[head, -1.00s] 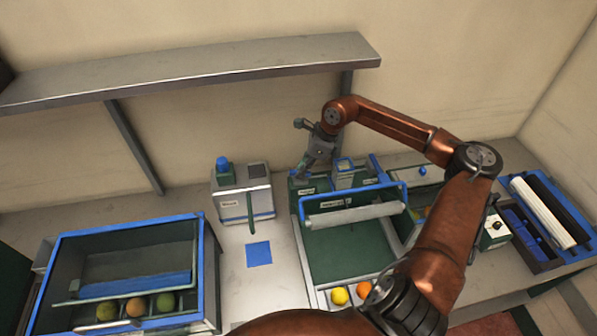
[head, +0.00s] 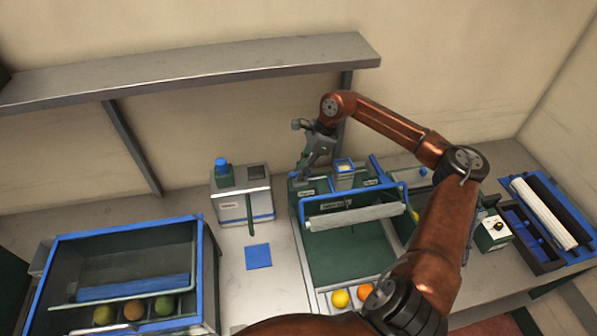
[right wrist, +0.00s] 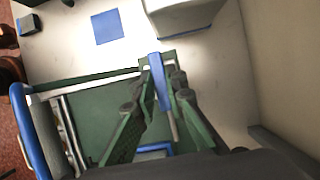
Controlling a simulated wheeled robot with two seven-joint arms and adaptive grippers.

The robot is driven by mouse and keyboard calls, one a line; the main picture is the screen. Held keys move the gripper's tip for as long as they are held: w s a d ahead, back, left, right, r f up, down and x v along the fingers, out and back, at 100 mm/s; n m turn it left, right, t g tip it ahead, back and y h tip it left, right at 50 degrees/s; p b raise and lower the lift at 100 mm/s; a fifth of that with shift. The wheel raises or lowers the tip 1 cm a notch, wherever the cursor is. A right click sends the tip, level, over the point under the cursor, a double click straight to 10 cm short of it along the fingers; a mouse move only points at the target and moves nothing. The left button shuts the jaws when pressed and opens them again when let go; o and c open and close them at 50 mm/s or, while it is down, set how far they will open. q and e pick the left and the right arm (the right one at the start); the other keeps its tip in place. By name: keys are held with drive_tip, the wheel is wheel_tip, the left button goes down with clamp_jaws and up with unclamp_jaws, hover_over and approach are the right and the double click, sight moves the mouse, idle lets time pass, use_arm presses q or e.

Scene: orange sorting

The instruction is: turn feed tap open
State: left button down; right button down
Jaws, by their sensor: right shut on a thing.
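The feed tap shows as a blue bar-shaped handle (right wrist: 160,82) in the right wrist view, at the back left corner of the green sorting machine (head: 345,258). My right gripper (right wrist: 166,92) has its dark green fingers on both sides of this handle and is shut on it. In the head view my right gripper (head: 303,172) points down at that same corner, and its fingers largely hide the tap there. My left gripper is in neither current view.
A white dispenser box (head: 230,207) with a blue cap stands left of the machine, with a blue square (head: 258,256) before it. A blue-rimmed crate (head: 209,260) with fruit is at far left. A shelf (head: 200,70) hangs above.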

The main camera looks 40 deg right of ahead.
drive_tip(key=shift+w+d+r, duration=0.15)
drive_tip(key=shift+d+r, duration=0.05)
drive_tip(key=shift+d, duration=0.05)
drive_tip(key=c, duration=2)
unclamp_jaws()
drive_tip(key=shift+f, duration=0.15)
drive_tip(key=shift+o, duration=0.2)
drive_tip(key=shift+a, duration=0.1)
